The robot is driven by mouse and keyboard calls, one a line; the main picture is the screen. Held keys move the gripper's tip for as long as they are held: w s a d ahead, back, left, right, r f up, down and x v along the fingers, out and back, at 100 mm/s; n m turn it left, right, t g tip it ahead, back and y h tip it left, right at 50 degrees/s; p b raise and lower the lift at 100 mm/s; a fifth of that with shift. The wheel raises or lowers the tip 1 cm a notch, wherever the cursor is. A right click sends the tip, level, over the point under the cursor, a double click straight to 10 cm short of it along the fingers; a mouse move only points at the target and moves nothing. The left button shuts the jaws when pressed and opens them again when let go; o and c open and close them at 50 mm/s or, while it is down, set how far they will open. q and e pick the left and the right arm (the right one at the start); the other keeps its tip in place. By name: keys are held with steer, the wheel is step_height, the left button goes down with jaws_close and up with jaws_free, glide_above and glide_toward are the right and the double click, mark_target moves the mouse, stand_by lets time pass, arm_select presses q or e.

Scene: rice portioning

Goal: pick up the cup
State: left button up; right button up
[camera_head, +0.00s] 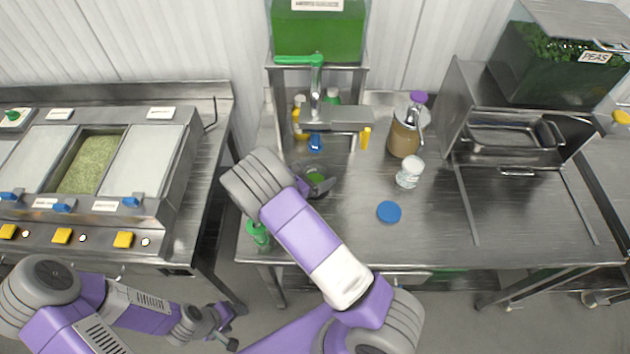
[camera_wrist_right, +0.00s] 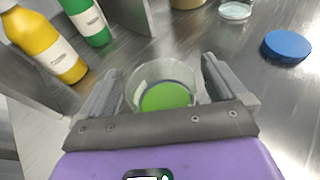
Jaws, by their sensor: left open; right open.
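A clear cup (camera_wrist_right: 162,72) with green contents stands between the two fingers of my right gripper (camera_wrist_right: 158,82) in the right wrist view. The fingers are open, one on each side of the cup; I cannot tell whether either touches it. In the head view the green of the cup (camera_head: 316,178) shows beside my right gripper (camera_head: 320,185), partly hidden by it. My left gripper (camera_head: 222,326) is open and empty, low over the floor between the two tables.
A blue lid (camera_head: 388,212) and a clear jar (camera_head: 409,173) stand to the right of the cup. A brown container (camera_head: 403,138) is behind the jar. A green-filled dispenser (camera_head: 318,90) stands behind the cup, with bottles around it. The table's front right is clear.

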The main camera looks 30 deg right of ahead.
steer(key=shift+w+d+f, duration=0.1)
steer(key=shift+d+f, duration=0.15)
steer(key=shift+d, duration=0.45)
steer(key=c, duration=1.3)
steer(key=shift+o, duration=0.2)
steer(key=shift+r, duration=0.15)
